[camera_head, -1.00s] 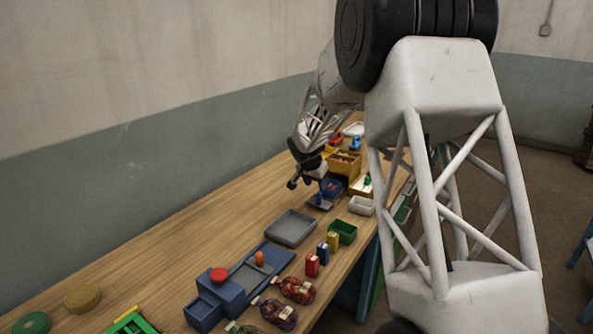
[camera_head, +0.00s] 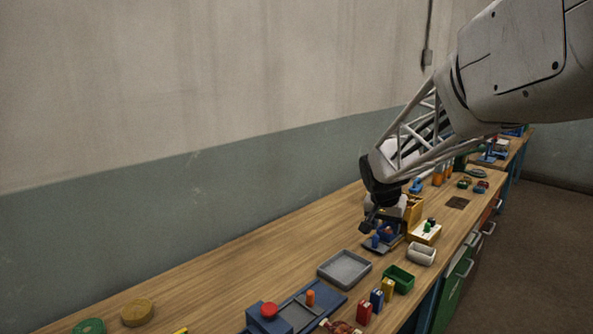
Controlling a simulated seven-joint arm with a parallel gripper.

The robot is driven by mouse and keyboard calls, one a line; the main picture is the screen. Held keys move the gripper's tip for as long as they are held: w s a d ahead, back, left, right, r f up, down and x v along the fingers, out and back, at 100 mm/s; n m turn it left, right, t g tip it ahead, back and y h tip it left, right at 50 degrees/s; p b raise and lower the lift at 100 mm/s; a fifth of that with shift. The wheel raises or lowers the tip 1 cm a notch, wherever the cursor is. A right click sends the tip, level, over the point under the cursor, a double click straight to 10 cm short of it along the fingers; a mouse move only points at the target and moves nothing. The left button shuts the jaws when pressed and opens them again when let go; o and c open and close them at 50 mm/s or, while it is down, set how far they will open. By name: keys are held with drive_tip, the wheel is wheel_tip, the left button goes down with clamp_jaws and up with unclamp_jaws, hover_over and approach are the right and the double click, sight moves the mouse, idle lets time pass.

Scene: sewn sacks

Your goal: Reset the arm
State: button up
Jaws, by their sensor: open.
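My arm reaches in from the upper right of the head view. My gripper (camera_head: 372,228) hangs over the bench, open, near a small dark tray with blue pieces (camera_head: 383,241). I see nothing held between its fingers, though they are small and dark here. Whether the fingers touch the blue pieces I cannot tell. My wrist hides part of a yellow-orange bin (camera_head: 413,212) behind it.
The wooden bench (camera_head: 240,275) runs along the wall. The bench's left part is mostly clear.

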drive_tip(key=s+a+n+y, duration=0.1)
drive_tip(key=s+a+n, duration=0.1)
drive_tip(key=s, duration=1.7)
drive_tip(key=s+a+r+n+y, duration=0.1)
drive_tip(key=s+a+n, duration=0.2)
drive_tip(key=s, duration=1.6)
drive_tip(key=shift+n, duration=0.4)
